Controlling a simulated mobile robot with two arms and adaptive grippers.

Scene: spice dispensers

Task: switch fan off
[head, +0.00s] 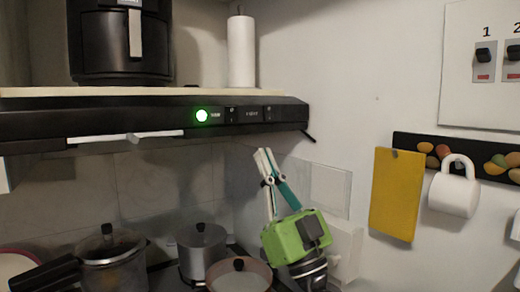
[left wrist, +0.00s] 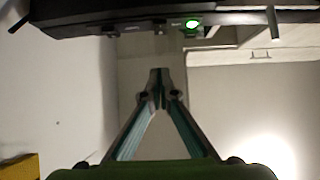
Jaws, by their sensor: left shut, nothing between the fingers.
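The black range hood (head: 160,118) runs under a shelf in the head view, with a lit green round button (head: 202,115) on its front panel. Darker switches (head: 252,114) sit to the right of the button. The hood also shows along the top of the left wrist view (left wrist: 105,18), with the green light (left wrist: 192,24) glowing. My left gripper (head: 264,153), green with slim fingers, is shut and empty. It points up, below the hood's right part and apart from it. Its closed fingertips also show in the left wrist view (left wrist: 160,76). My right gripper is not in view.
Several pots (head: 203,250) stand on the stove below. A black appliance (head: 120,42) and a paper roll (head: 241,52) stand on the shelf. A yellow board (head: 396,193) and a white mug (head: 455,190) hang on the right wall. A numbered switch panel (head: 463,105) is at upper right.

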